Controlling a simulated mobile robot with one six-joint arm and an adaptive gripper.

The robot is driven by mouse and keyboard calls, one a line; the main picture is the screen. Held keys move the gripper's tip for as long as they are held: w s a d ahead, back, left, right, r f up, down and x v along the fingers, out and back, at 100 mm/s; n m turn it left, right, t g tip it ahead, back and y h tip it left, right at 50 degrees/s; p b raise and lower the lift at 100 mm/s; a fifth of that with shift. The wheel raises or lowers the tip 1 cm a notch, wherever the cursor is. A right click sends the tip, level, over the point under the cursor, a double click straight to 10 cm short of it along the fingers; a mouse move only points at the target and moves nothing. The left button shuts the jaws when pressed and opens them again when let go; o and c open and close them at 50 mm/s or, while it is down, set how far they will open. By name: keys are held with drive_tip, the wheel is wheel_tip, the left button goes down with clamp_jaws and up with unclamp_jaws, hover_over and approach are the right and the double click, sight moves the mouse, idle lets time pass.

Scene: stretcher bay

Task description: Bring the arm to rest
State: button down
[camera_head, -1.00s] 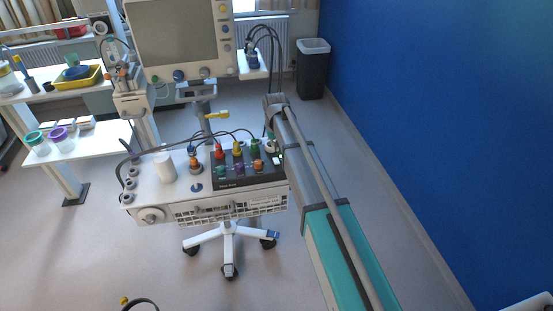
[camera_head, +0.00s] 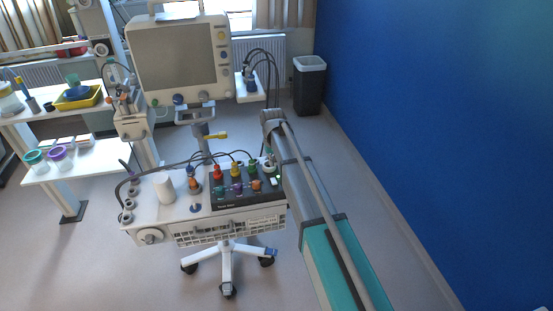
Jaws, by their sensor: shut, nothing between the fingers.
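My gripper does not show in the head view, and I cannot make out its fingers anywhere. A long grey and teal beam with a thin rail along it runs from the bottom edge right of centre up to a dark rounded end beside the white cart (camera_head: 160,218). I cannot tell whether this beam is part of my arm. Its near end is cut off by the bottom edge of the picture.
The cart carries a dark panel (camera_head: 216,208) with coloured knobs and a white cylinder (camera_head: 165,187). A large monitor (camera_head: 176,57) stands behind it. A shelf unit (camera_head: 40,175) is at left, a bin (camera_head: 308,90) at the back, a blue wall (camera_head: 450,120) at right. Floor (camera_head: 110,275) is clear at front left.

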drive_tip(key=s+d+m, duration=0.3)
drive_tip(key=s+d, duration=2)
drive_tip(key=s, duration=0.3)
drive_tip(key=c, duration=1.3)
unclamp_jaws()
drive_tip(key=shift+w, duration=0.1)
drive_tip(key=shift+c, duration=0.2)
